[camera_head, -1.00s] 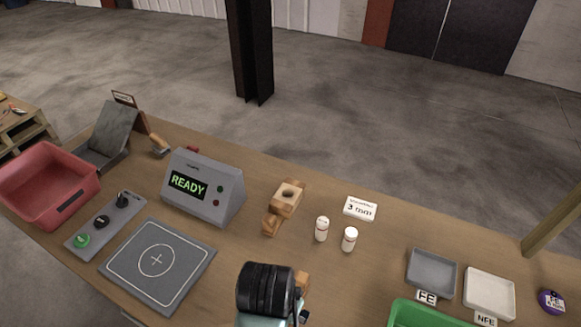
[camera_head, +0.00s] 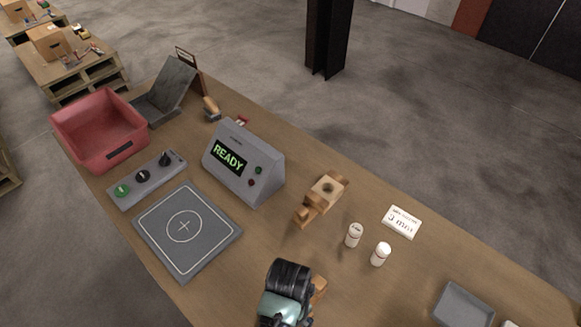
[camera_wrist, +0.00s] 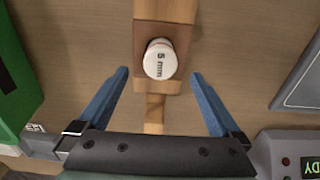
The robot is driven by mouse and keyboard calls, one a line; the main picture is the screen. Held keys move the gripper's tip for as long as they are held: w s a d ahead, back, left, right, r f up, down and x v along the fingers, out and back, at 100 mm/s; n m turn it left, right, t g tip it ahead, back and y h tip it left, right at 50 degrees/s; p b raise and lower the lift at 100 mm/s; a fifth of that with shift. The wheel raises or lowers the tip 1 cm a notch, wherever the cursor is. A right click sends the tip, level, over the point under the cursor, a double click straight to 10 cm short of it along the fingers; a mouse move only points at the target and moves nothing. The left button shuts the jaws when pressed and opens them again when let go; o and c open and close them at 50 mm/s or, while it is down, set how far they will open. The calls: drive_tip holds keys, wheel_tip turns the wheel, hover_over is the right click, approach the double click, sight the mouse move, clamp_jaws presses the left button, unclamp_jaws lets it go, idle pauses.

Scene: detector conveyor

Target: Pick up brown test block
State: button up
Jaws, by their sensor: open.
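In the wrist view a brown block (camera_wrist: 146,82) carries a round white piece (camera_wrist: 160,59) marked "5 mm". Lighter wood shows above and below it. My gripper (camera_wrist: 160,74) is open and empty, with one blue finger on each side of the block and clear gaps at both sides. In the head view my arm hides the fingers, and a piece of wood (camera_head: 319,285) shows just right of it. Another wooden piece (camera_head: 325,191) with a dark round hole stands farther back, right of the detector box.
The grey READY box (camera_head: 243,165), a grey pad (camera_head: 186,228), a button panel (camera_head: 143,177) and a red bin (camera_head: 97,130) are at left. Two white bottles (camera_head: 353,235) (camera_head: 380,254) and a "3 mm" card (camera_head: 401,222) stand right. A green bin (camera_wrist: 15,75) borders the wrist view.

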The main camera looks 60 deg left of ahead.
drive_tip(key=shift+w+f+p, duration=0.1)
drive_tip(key=shift+f+p, duration=0.4)
drive_tip(key=shift+f, duration=2.05)
drive_tip(key=shift+r, duration=0.1)
drive_tip(key=c, duration=1.4)
